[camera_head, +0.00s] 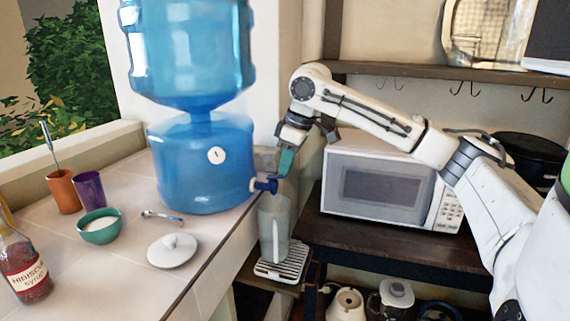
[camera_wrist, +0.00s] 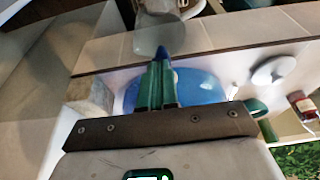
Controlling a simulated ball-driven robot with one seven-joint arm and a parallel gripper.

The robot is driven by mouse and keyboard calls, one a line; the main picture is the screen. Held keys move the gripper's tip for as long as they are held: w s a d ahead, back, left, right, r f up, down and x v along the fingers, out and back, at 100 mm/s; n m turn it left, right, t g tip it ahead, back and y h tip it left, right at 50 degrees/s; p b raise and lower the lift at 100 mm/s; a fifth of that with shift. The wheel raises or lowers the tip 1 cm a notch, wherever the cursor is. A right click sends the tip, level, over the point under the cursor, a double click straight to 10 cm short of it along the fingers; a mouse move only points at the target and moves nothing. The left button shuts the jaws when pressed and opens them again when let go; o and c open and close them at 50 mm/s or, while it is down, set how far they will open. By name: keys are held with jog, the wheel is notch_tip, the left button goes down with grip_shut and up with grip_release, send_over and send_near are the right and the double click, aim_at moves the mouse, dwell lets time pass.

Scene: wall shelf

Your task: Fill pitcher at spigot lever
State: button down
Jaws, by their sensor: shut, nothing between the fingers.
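A blue water dispenser (camera_head: 200,165) stands on the tiled counter, with a blue spigot (camera_head: 264,185) low on its right side. A translucent pitcher (camera_head: 275,222) stands upright under the spigot on a white slotted drip tray (camera_head: 290,264). I cannot tell its water level. My gripper (camera_head: 283,174) points down, its green fingers shut and empty, just above and beside the spigot. In the wrist view the closed fingers (camera_wrist: 158,66) overlap the blue spigot lever (camera_wrist: 163,52); touching is hard to tell. The pitcher (camera_wrist: 152,36) shows beyond them.
The counter holds a white lid (camera_head: 173,250), spoon (camera_head: 162,216), green bowl (camera_head: 99,226), orange cup (camera_head: 63,190), purple cup (camera_head: 90,189) and syrup bottle (camera_head: 22,268). A microwave (camera_head: 388,187) stands right of the spigot; a hooked shelf (camera_head: 440,73) hangs above.

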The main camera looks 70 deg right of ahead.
jog(key=shift+f, duration=0.1)
jog(key=f+t+b, duration=0.1)
jog(key=t, duration=0.1)
jog(key=s+t+b, duration=0.1)
jog(key=t+b, duration=0.1)
jog(key=shift+s+f, duration=0.2)
jog(key=shift+f, duration=0.2)
jog(key=shift+d, duration=0.1)
dwell(7.0)
